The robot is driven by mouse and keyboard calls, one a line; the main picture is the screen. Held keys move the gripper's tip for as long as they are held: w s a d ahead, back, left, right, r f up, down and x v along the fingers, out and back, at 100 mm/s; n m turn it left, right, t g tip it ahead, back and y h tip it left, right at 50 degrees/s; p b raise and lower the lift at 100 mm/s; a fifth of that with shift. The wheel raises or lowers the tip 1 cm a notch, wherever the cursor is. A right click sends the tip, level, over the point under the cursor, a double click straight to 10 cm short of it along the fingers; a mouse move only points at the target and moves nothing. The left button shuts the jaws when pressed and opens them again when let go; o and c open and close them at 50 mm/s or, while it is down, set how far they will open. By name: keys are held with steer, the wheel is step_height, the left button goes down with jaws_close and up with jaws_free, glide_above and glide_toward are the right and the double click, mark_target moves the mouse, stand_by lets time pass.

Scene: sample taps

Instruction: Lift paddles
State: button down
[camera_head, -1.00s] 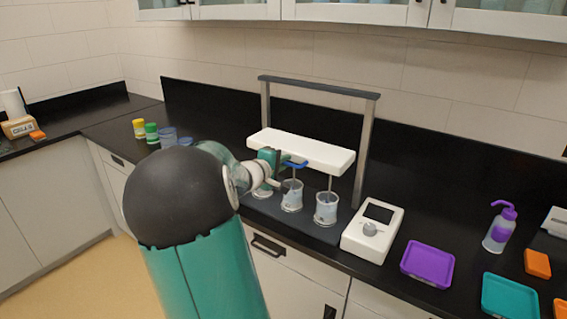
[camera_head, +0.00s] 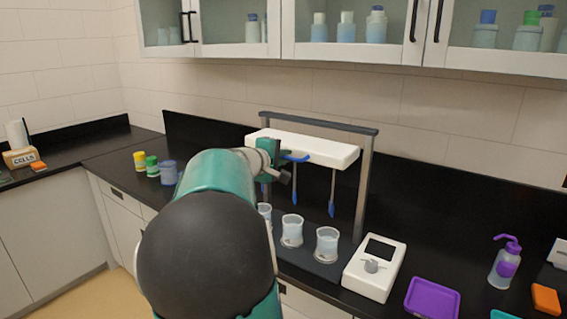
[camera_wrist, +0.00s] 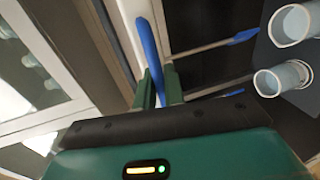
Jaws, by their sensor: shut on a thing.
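The white paddle head (camera_head: 325,150) hangs high in its frame, just below the top rail. Thin shafts with blue paddles (camera_head: 332,209) hang from it. The visible paddle tips are above the beakers (camera_head: 292,231), (camera_head: 327,244) and clear of them. A third beaker (camera_head: 265,211) is partly hidden behind my arm. My gripper (camera_head: 284,158) is shut on the blue handle (camera_head: 299,158) at the head's front. In the wrist view the blue handle (camera_wrist: 149,50) lies between the green fingers (camera_wrist: 159,88), with a paddle (camera_wrist: 245,36) beyond.
A white control box with a knob (camera_head: 374,268) stands right of the beakers. Further right are a purple tray (camera_head: 432,299), a wash bottle (camera_head: 505,262) and an orange block (camera_head: 545,299). Small jars (camera_head: 152,166) stand left. Glass-fronted cabinets (camera_head: 345,25) hang above.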

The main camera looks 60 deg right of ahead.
steer(key=shift+w+r, duration=0.1)
steer(key=shift+r, duration=0.3)
steer(key=c, duration=1.6)
jaws_free()
steer(key=shift+f, duration=0.1)
steer(key=v, duration=1.3)
steer(key=shift+a, duration=0.4)
steer(key=w+a+f+t+y, duration=0.15)
steer(key=a+f+y, duration=0.3)
steer(key=a, duration=0.45)
steer(key=a+f+t+y, duration=0.3)
steer(key=a+f, duration=0.3)
steer(key=a, duration=0.3)
steer(key=s+a+f+t+y, duration=0.1)
steer(key=a+f+y, duration=0.1)
steer(key=a, duration=0.6)
steer(key=s+a+f+n+t+y, duration=0.1)
steer(key=a+f+y, duration=0.1)
steer(key=a, duration=0.7)
steer(key=s+a+f+t+y, duration=0.1)
steer(key=a+y, duration=0.3)
steer(key=a, duration=0.5)
steer(key=shift+s+a+f+n+t, duration=0.1)
steer(key=shift+a+f+n+t, duration=0.1)
steer(key=shift+f, duration=0.25)
steer(key=shift+s+a+f+n+t, duration=0.1)
steer(key=shift+s+f+n, duration=0.1)
steer(key=shift+f, duration=0.2)
